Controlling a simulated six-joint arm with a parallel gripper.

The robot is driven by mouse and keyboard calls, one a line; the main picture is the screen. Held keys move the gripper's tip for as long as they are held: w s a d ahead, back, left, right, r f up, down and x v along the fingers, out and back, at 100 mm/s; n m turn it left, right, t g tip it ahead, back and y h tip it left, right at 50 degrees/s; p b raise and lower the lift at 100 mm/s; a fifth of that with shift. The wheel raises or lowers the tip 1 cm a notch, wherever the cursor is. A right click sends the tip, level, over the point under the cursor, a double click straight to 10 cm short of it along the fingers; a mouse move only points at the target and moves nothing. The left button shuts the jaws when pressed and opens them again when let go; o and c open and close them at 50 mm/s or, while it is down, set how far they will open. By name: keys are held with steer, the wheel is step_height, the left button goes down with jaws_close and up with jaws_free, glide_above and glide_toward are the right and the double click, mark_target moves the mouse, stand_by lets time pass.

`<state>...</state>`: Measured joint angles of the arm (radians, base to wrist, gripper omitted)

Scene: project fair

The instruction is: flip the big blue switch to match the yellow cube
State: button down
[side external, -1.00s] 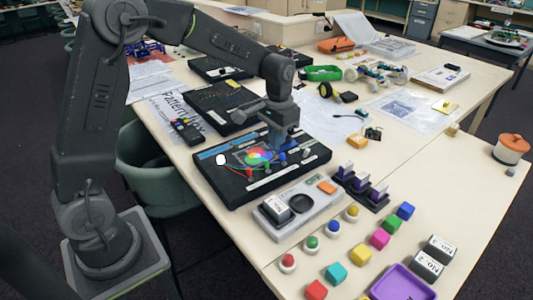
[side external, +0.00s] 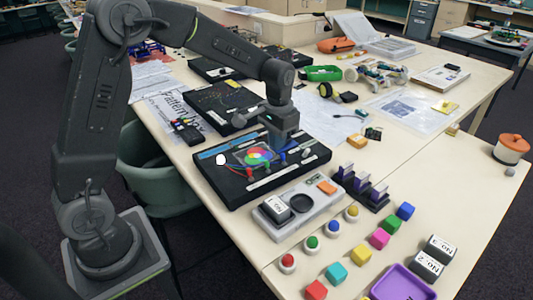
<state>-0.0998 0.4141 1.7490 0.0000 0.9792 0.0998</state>
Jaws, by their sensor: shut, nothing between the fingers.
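A black panel (side external: 225,189) on the table carries a multicoloured disc (side external: 257,156) and small red, green and blue levers along its front. A blue part (side external: 292,146) shows just right of my gripper's tips and may be the big blue switch; its setting is too small to read. My gripper (side external: 279,147) points down over the panel's back right part, shut and empty. I cannot tell whether it touches the blue part.
In front of the panel are a grey tray (side external: 287,231), a rack of purple-topped pieces (side external: 361,184), and several coloured cubes and round knobs. A purple tray (side external: 403,283) is at the front edge. Another black panel (side external: 222,108) lies behind.

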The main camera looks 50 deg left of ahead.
steer(key=shift+f, duration=0.95)
steer(key=shift+f, duration=0.5)
steer(key=shift+s+d+f, duration=0.1)
steer(key=shift+d, duration=1)
steer(key=shift+a+r, duration=0.2)
steer(key=shift+r, duration=1.65)
steer(key=shift+a+r, duration=0.2)
steer(key=shift+r, duration=1.6)
